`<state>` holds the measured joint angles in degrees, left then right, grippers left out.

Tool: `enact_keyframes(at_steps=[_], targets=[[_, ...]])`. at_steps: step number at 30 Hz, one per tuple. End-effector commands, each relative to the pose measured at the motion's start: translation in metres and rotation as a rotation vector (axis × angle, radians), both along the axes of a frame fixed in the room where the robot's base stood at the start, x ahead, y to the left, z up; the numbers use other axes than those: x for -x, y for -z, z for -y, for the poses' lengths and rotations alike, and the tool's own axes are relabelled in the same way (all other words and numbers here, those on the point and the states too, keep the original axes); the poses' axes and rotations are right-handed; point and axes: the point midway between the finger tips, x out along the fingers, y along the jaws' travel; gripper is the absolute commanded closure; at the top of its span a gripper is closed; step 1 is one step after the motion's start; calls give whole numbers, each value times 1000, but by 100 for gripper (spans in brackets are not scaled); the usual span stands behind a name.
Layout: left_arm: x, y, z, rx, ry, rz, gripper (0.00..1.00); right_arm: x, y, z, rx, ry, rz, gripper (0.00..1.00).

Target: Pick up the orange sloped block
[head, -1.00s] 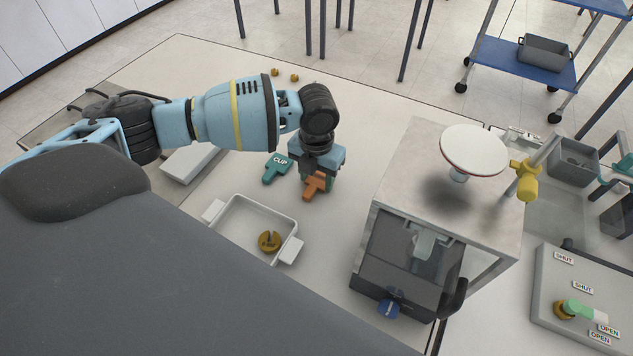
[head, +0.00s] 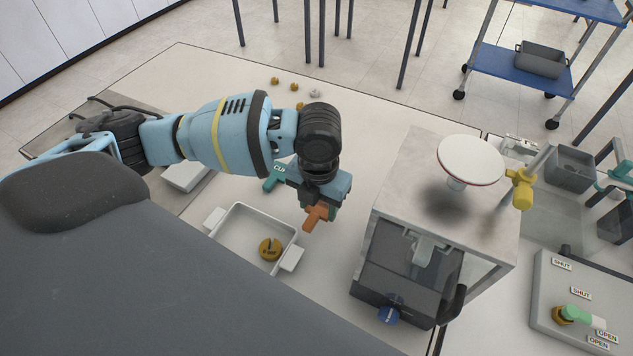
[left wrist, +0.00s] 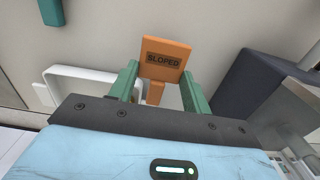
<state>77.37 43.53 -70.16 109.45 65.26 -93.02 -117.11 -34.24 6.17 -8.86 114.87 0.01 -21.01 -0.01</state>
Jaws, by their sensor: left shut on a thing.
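The orange sloped block (head: 315,217), with a dark label reading "SLOPED" in the left wrist view (left wrist: 165,60), is between the green fingers of my left gripper (head: 323,208). The fingers also show in the left wrist view (left wrist: 160,88), one on each side of the block's narrow lower part. My left gripper is shut on it. The gripper body hides part of the block in the head view. Whether the block is clear of the table is hard to tell. My right gripper is not in view.
A teal piece labelled "CUP" (head: 274,177) lies behind the gripper, partly hidden. A white tray (head: 228,222) holding a brass piece (head: 269,249) stands front left. A box-like apparatus (head: 400,165) with a round white plate (head: 470,160) stands right. Several small pieces lie at the back.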

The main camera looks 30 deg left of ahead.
Motion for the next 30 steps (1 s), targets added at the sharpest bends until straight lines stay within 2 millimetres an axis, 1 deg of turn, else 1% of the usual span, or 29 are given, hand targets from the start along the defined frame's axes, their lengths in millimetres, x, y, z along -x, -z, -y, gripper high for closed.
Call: enact_keyframes(at_steps=[1,6,12,18,30], targets=[[10,-1,7,1,5,0,74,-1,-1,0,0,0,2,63],[37,-4,25,1,4,-1,74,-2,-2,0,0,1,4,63],[57,-6,37,0,2,-1,74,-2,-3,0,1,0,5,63],[64,-7,41,-1,0,-1,74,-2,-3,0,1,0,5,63],[64,-7,42,-1,-4,0,74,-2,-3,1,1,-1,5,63]])
